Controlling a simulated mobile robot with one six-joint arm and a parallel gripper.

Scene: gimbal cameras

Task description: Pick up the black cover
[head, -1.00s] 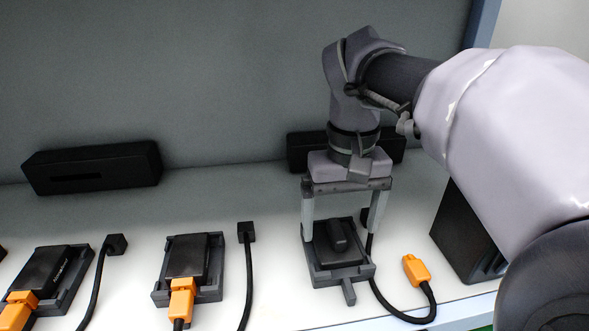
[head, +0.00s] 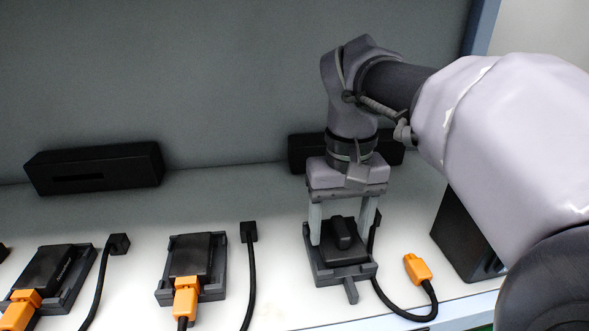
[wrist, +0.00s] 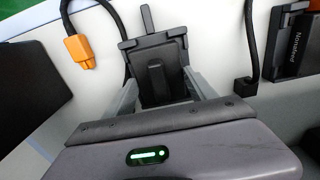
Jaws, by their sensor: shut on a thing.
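The black cover (head: 343,240) is a dark, flat block with a raised ridge on top. It sits in a grey cradle (head: 322,275) on the white bench, right of centre in the head view. My gripper (head: 343,237) comes down from above with one finger on each side of the cover and is shut on it. In the wrist view the cover (wrist: 156,80) lies between the two fingers (wrist: 160,98), with the cradle (wrist: 140,42) around its far end. The cover still appears to rest in the cradle.
An orange connector (head: 417,269) on a black cable lies right of the cradle. Two more cradles with black devices and orange plugs (head: 185,297) stand to the left. A tall black box (head: 462,232) stands at the right. Black bars (head: 95,168) sit along the back wall.

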